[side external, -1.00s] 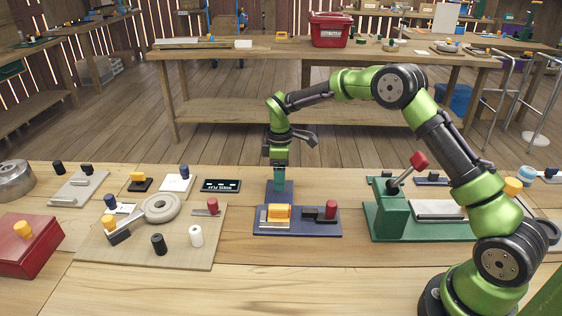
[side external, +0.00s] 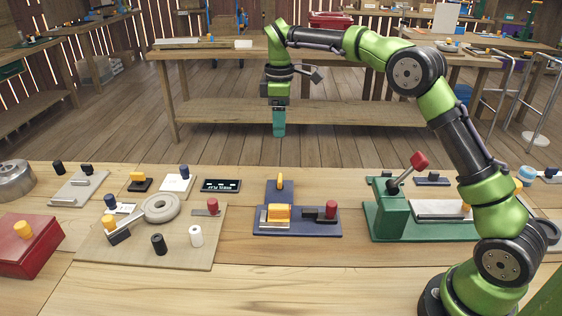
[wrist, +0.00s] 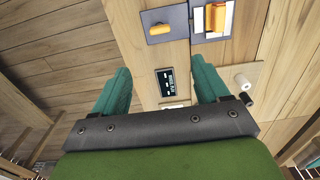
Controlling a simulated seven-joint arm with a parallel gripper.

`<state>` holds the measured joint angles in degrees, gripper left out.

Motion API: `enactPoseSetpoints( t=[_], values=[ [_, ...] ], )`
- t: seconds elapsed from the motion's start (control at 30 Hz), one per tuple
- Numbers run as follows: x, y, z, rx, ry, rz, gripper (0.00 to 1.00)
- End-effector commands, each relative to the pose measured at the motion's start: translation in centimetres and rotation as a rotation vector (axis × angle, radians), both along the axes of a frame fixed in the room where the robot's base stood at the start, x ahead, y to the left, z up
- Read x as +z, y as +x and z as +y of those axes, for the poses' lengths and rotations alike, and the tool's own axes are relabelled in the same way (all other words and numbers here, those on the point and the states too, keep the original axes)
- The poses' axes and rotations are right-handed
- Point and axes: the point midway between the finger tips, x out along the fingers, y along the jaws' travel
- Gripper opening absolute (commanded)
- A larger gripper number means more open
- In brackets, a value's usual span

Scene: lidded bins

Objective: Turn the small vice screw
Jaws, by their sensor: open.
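I cannot tell for sure which part is the small vice screw. The wrist view shows the yellow handle (wrist: 160,29) from above, and the yellow block (wrist: 216,16) near the top edge. My gripper (side external: 279,130) hangs fingers-down well above the yellow handle. Its teal fingers are apart and empty in the wrist view (wrist: 160,85).
A green fixture (side external: 390,213) with a red-tipped lever (side external: 418,161) stands to the right. A tan board (side external: 190,250) with a grey ring and several knobs and cylinders lies to the left. A black sign (side external: 221,185) lies at the back left. The front bench strip is clear.

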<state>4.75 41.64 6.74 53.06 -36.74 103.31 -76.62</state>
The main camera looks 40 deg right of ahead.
Motion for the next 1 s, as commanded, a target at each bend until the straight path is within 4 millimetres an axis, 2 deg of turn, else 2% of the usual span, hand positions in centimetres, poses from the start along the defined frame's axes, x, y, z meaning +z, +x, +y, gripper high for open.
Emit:
enactPoseSetpoints(
  t=[0.47, 0.57, 0.67, 0.7, 0.77, 1.0],
  values=[
    [0.1, 0.0, 0.0, 0.0, -0.001, -0.001, 0.74],
    [0.5, 0.0, 0.6, 0.012, -0.001, -0.008, 0.59],
    [1.6, -1.1, 2.8, 0.054, -0.022, -0.016, 0.44],
    [1.7, -1.7, 3.5, 0.026, -0.046, -0.022, 0.4],
    [1.6, -2.3, 4.0, -0.056, -0.079, -0.039, 0.4],
    [0.7, -4.2, 5.3, -0.519, -0.157, -0.165, 0.4]
  ],
)
